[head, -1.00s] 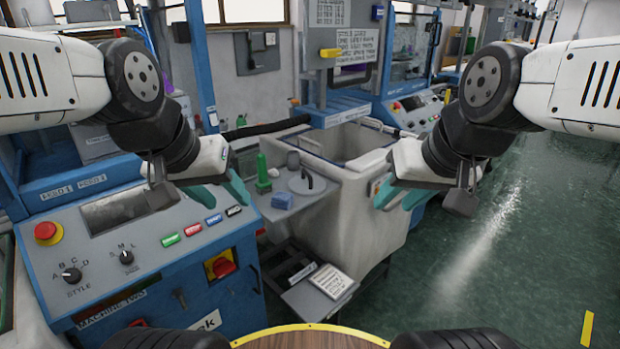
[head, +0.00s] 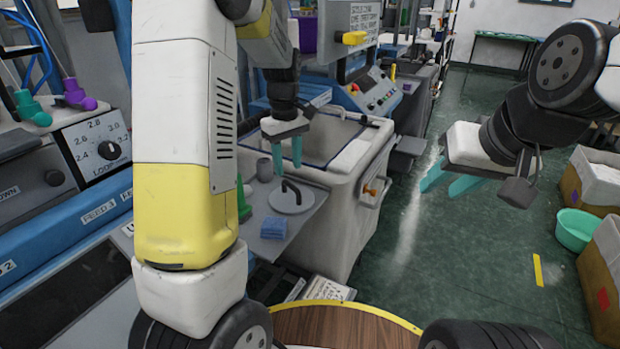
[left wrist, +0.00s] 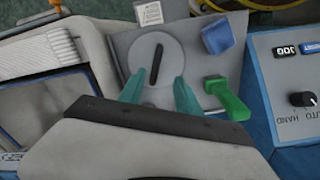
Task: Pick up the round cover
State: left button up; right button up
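The round cover (head: 291,198) is a grey disc with a dark arched handle, lying on the grey side shelf beside the sink. It also shows in the left wrist view (left wrist: 144,63), where its handle runs nearly upright in the picture. My left gripper (head: 287,158) is above the cover, pointing down, with its two teal fingers apart and nothing between them. In the left wrist view its fingertips (left wrist: 154,88) lie over the cover's lower edge, on either side of the handle line. My right gripper (head: 446,184) is open and empty over the floor at the right.
The white sink (head: 345,178) adjoins the shelf.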

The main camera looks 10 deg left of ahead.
aim_at(291, 184)
pick_arm(q)
jog(key=shift+w+f, duration=0.35)
jog(key=shift+w, duration=0.05)
jog(key=shift+w+d+f, duration=0.1)
jog(key=shift+w+f, duration=0.05)
jog(key=shift+f, duration=0.15)
notch_tip(291, 184, down, 7)
jog(key=shift+f, duration=0.1)
jog(key=shift+c, duration=0.2)
grip_shut()
dwell(0.9)
